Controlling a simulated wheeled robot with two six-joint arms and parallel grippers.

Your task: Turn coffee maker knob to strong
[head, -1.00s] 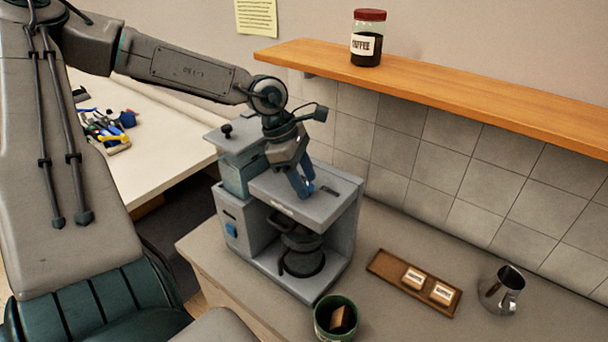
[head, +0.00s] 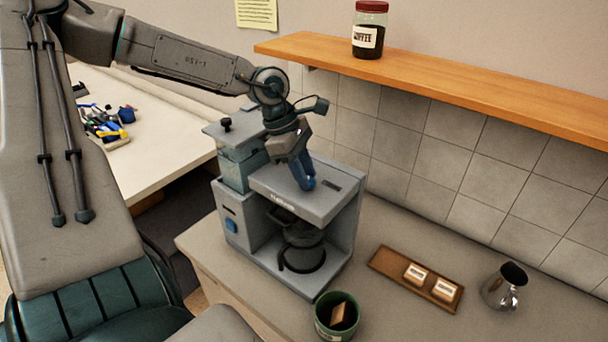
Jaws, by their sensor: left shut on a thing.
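The grey coffee maker (head: 345,222) stands on the counter, with a dark glass carafe (head: 304,256) inside its open front bay. My left gripper (head: 306,184) comes down from above onto the coffee maker's top plate. Its blue fingers are shut, seen nearly one behind the other. They close on what appears to be the knob on the top plate; the knob itself is hidden by the fingers, so its setting cannot be read. A dark slot-like mark (head: 331,186) lies just right of the fingertips. My right gripper is not in view.
A green cup (head: 322,328) stands in front of the coffee maker. A wooden tray (head: 392,267) with two small labelled blocks and a metal pitcher (head: 504,287) are to the right. A wooden shelf (head: 450,88) with a coffee jar (head: 369,30) is above.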

